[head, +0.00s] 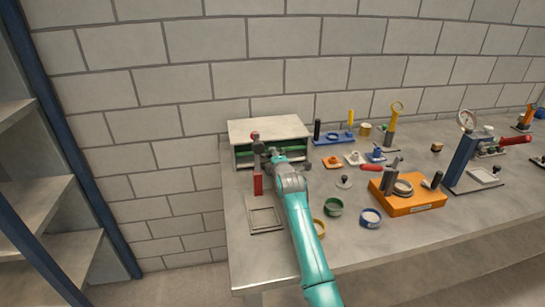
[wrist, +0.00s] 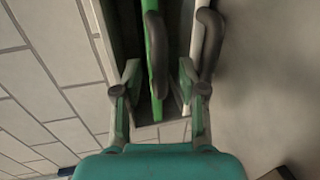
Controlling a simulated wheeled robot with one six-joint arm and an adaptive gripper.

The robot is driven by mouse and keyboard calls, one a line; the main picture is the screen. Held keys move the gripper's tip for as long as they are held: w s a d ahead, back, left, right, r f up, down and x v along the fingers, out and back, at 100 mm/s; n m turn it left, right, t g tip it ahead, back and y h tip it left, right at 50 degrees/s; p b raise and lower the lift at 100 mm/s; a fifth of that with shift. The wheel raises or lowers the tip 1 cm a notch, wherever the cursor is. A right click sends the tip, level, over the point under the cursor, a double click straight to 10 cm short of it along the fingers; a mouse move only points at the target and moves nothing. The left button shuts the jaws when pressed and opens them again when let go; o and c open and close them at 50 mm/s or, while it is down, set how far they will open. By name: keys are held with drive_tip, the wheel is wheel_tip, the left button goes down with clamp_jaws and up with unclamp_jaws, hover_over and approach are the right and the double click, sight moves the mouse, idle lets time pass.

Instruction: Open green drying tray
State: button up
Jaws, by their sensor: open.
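The green drying tray (head: 246,153) sits in a light box-shaped rack (head: 268,128) at the back left of the table; my arm covers part of it. In the wrist view the green tray (wrist: 157,45) shows edge-on, with a dark curved handle (wrist: 153,25) on its front. My gripper (head: 269,153) is in front of the rack. In the wrist view my gripper (wrist: 158,78) is open, its fingers either side of the green tray's handle line. No contact with the handle is clear.
In the wrist view a pale tray with another dark handle (wrist: 210,40) lies close beside the green one, near the right finger. A red block (head: 257,184) and a flat grey frame (head: 264,215) are on the table near my arm. An orange block (head: 408,203) stands further right.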

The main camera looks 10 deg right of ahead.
drive_tip(key=shift+x, duration=0.8)
drive_tip(key=shift+s, duration=0.1)
clamp_jaws()
